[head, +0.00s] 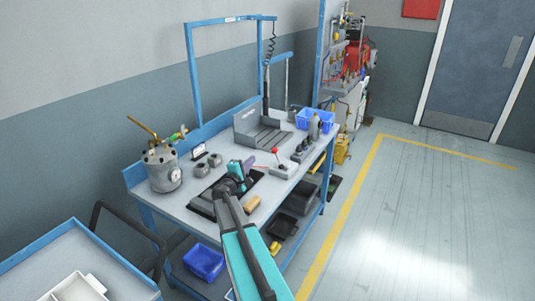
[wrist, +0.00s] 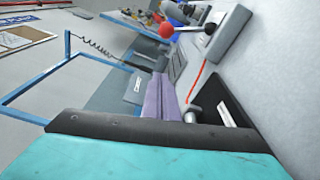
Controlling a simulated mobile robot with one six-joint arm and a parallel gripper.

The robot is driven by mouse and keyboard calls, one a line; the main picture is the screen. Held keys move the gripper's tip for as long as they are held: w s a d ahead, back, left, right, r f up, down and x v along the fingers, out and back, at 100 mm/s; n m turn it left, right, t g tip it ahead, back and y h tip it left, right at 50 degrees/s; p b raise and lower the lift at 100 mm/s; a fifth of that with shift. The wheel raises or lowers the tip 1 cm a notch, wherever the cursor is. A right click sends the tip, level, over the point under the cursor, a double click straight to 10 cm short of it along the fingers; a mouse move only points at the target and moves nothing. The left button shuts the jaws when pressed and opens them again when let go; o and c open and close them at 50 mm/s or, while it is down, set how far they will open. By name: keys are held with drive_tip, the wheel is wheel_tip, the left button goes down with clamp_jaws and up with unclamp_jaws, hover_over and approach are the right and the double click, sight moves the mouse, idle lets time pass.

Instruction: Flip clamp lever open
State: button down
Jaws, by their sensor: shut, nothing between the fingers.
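The clamp lever with a red ball knob (head: 275,150) stands up from a small grey block (head: 281,171) on the bench, leaning slightly left in the head view. In the wrist view the red knob (wrist: 166,30) is at the top centre, with its thin rod running right to a dark pivot (wrist: 209,30). My gripper (head: 248,164) is left of the lever and apart from it, low over the bench. Its purple fingers (wrist: 160,96) are shut and empty in the wrist view. The lower part of the clamp is small and hard to make out.
A metal pot (head: 160,171) stands at the bench's left. A grey slotted fixture (head: 262,131) and a blue bin (head: 316,121) are behind the lever. Dark bottles (head: 314,128) stand right of it. A wooden-coloured block (head: 251,204) lies near the front edge, beside my arm.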

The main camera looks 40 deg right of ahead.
drive_tip(key=shift+d, duration=0.25)
drive_tip(key=shift+p+x, duration=2)
drive_tip(key=shift+x, duration=3)
drive_tip(key=shift+s+r+p, duration=0.2)
drive_tip(key=shift+s+p, duration=0.3)
drive_tip(key=shift+s, duration=0.55)
drive_tip(key=shift+s+r+p, duration=0.25)
drive_tip(key=shift+s+p, duration=0.2)
drive_tip(key=shift+s, duration=0.6)
drive_tip(key=shift+w+a+b, duration=0.1)
drive_tip(key=shift+a+b, duration=0.05)
drive_tip(key=shift+b, duration=0.35)
drive_tip(key=shift+b, duration=0.3)
